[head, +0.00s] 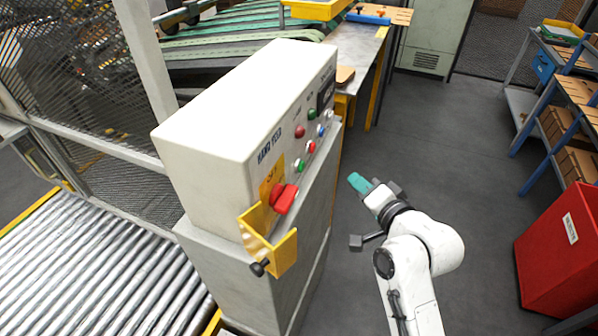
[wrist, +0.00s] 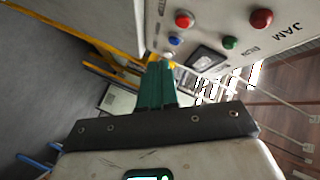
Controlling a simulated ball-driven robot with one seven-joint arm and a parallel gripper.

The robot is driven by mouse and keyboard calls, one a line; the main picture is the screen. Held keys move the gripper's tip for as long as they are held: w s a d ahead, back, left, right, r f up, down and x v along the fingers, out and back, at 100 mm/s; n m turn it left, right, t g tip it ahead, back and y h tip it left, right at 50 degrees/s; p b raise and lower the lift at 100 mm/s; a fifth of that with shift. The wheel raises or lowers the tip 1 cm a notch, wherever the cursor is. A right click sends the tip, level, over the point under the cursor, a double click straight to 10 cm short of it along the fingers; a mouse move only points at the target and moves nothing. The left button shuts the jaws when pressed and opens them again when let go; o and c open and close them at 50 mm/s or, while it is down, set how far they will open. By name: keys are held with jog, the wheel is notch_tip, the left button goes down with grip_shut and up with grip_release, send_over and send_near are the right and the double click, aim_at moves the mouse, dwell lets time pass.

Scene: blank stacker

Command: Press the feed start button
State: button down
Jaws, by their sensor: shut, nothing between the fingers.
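The control box (head: 225,105) stands in the middle of the head view, with buttons on its right-hand face. A green button (head: 298,165) sits at the near end of the lower row; its label is not legible, so I cannot confirm it is feed start. It is out of the wrist view. Beside it are a red button (head: 312,147), also in the wrist view (wrist: 184,19), and a blue button (head: 320,130). My gripper (head: 359,182), with teal fingers, is shut and empty, apart from the panel to its right. Its fingers (wrist: 160,82) point along the panel in the wrist view.
Red (wrist: 262,18) and green (wrist: 230,43) lamps sit above the buttons. A roller conveyor (head: 100,265) lies left, a red bin (head: 562,250) right. The floor between is clear.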

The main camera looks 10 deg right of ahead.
aim_at(301, 167)
jog(key=shift+a+f, duration=0.1)
jog(key=shift+a, duration=0.05)
jog(key=w+a+b, duration=0.2)
jog(key=w+a, duration=0.3)
jog(key=a, duration=0.1)
jog(key=shift+a, duration=0.4)
jog(key=shift+w+a, duration=0.1)
jog(key=shift+w, duration=0.05)
dwell(2.0)
jog(key=shift+w+a, duration=0.2)
jog(key=shift+a, duration=0.05)
